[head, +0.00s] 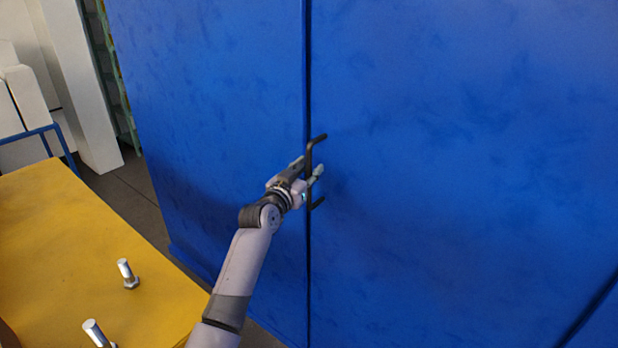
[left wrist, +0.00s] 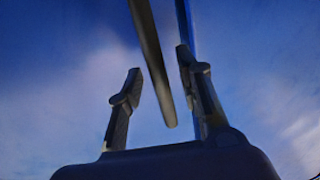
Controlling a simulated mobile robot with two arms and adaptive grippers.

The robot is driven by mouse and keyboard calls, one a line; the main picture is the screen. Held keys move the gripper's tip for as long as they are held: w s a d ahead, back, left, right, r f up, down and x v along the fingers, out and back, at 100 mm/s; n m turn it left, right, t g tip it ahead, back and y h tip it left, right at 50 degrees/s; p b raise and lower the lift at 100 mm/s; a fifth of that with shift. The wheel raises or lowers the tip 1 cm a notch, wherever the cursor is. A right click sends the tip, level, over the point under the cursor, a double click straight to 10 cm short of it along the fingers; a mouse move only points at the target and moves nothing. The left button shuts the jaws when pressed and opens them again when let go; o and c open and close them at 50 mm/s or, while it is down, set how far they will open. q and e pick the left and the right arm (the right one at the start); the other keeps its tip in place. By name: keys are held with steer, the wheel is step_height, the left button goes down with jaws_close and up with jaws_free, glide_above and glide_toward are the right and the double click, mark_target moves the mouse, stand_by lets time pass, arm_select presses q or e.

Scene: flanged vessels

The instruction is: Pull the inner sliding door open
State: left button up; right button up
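The blue sliding door (head: 450,130) fills the right of the head view, beside another blue panel (head: 215,90) across a dark vertical seam. A black bar handle (head: 310,165) stands on the door just right of the seam. My left gripper (head: 307,176) is at the handle's middle. In the left wrist view, my left gripper (left wrist: 158,90) has its two fingers spread, and the handle bar (left wrist: 153,65) runs between them. I see a gap on each side of the bar. My right gripper is in neither view.
A yellow-topped cart (head: 60,240) with a blue rail stands at the left, with bolts (head: 127,273) upright on it. White cabinets (head: 75,80) stand at the far left. Dark floor (head: 130,195) shows between cart and panel.

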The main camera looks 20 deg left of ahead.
arm_select(q)
steer(key=shift+w, duration=0.3)
steer(key=shift+c, duration=0.2)
jaws_close()
stand_by(0.6)
